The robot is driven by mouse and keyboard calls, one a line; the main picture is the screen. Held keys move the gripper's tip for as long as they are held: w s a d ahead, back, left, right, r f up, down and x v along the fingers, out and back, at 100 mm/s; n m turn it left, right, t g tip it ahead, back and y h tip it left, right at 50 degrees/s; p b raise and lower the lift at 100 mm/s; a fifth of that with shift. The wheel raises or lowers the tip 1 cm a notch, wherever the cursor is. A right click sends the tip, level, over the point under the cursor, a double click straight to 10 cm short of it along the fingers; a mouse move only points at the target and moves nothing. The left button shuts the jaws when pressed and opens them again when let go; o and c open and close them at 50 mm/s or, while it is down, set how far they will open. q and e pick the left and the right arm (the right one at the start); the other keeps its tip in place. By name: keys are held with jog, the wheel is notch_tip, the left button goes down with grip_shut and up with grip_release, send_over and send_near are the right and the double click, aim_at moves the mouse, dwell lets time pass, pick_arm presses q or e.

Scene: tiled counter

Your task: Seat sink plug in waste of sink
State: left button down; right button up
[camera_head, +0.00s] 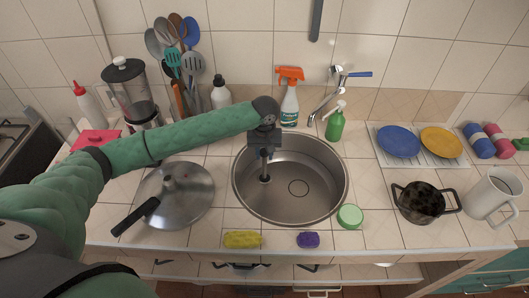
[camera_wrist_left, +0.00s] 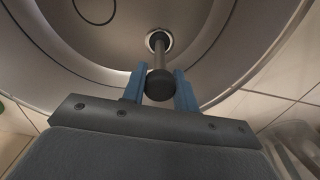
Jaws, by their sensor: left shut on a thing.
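The round metal sink (camera_head: 312,208) is set into the counter. My left gripper (camera_head: 265,153) is over its left part, pointing down, shut on the sink plug. In the left wrist view the plug's black knob (camera_wrist_left: 160,86) is between the blue fingers, and its grey stem (camera_wrist_left: 159,55) runs down from it. The stem's lower end meets a round, pale-rimmed opening (camera_wrist_left: 148,42), which looks like the waste; it shows in the head view (camera_head: 265,179) directly below the gripper. I cannot tell whether the plug's lower end is above or inside it. My right gripper is out of view.
A tap (camera_head: 330,92), an orange-topped spray bottle (camera_head: 290,103) and a green soap bottle (camera_head: 335,123) stand behind the sink. A lidded pan (camera_head: 180,197) is left of it. A green tub (camera_head: 350,216), yellow sponge (camera_head: 242,240) and purple sponge (camera_head: 308,240) lie near the front rim.

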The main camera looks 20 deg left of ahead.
pick_arm(q)
jog(key=shift+f, duration=0.1)
jog(key=c, duration=1.1)
grip_release()
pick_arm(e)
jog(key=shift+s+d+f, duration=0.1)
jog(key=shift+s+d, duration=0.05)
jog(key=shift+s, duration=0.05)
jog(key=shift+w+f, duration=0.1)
pick_arm(q)
notch_tip(320, 180, up, 2)
jog(key=shift+r+b, duration=0.15)
jog(key=shift+b, duration=0.55)
notch_tip(320, 180, up, 8)
jog(key=b, duration=0.2)
jog(key=shift+r+b, duration=0.1)
jog(key=shift+b, duration=0.25)
jog(key=shift+r, duration=0.9)
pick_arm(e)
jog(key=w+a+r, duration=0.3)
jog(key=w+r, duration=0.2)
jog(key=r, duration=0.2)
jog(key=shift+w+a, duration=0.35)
